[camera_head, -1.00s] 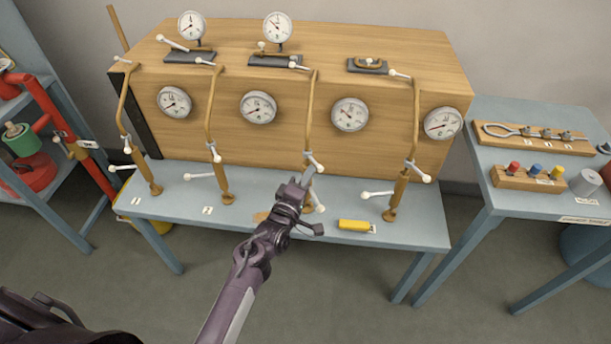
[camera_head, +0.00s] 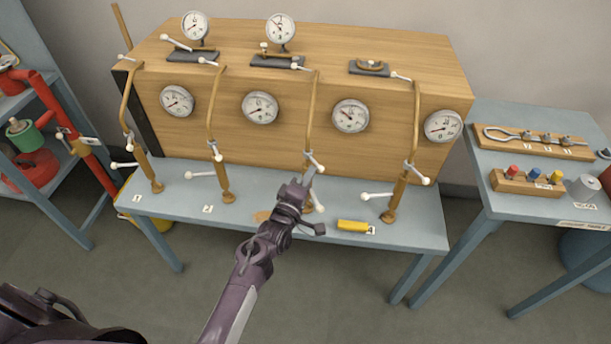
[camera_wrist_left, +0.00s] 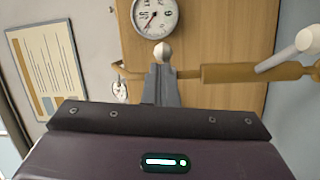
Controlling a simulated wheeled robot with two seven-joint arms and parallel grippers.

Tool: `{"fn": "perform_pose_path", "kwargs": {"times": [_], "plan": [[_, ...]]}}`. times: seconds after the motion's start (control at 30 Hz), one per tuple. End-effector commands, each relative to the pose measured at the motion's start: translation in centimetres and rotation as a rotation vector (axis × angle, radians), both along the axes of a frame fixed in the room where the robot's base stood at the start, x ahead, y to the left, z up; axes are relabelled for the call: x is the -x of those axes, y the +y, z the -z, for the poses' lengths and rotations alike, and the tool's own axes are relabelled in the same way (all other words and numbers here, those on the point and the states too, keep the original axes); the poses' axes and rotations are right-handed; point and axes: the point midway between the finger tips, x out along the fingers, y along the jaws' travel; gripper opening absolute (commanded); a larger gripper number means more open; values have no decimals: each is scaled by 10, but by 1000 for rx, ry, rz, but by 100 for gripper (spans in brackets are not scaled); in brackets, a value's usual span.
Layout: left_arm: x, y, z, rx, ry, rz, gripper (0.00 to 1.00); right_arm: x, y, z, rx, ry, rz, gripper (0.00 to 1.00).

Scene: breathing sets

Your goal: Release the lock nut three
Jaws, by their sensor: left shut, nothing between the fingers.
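The third brass pipe from the left (camera_head: 311,110) runs down the front of the wooden cabinet, with a short white-ended lever (camera_head: 318,165) partway down. I cannot tell which part is its lock nut. My left gripper (camera_head: 309,175) is at this pipe, just below that lever, and hides the lower pipe. In the left wrist view its shut fingers (camera_wrist_left: 162,84) point at a white knob (camera_wrist_left: 162,53); I cannot tell if they touch it. The brass pipe (camera_wrist_left: 235,73) crosses beside the fingers, with a white handle (camera_wrist_left: 305,42) at right. My right gripper is not in view.
Similar pipes with white-ended levers stand either side, at the second (camera_head: 213,120) and fourth (camera_head: 414,130) places. A yellow block (camera_head: 353,225) lies on the blue bench (camera_head: 270,190). Round gauges (camera_head: 351,116) line the cabinet. A side table (camera_head: 520,210) at right holds tools.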

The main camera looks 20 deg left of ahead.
Motion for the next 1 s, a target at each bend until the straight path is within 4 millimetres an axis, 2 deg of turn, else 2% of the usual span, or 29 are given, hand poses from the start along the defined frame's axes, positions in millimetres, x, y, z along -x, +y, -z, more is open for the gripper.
{"fn": "perform_pose_path", "kwargs": {"times": [0.03,0.13,0.27,0.6,0.77,1.0], "plan": [[-3,-16,-9,12,-14,32,0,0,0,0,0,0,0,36],[1,-14,-8,12,-14,30,0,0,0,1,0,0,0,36],[17,-10,-5,13,-12,26,0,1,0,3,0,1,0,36],[73,13,2,9,-7,1,0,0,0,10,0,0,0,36],[83,17,2,7,-8,-2,0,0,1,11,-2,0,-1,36],[84,17,2,7,-8,-3,0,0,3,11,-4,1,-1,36]]}}
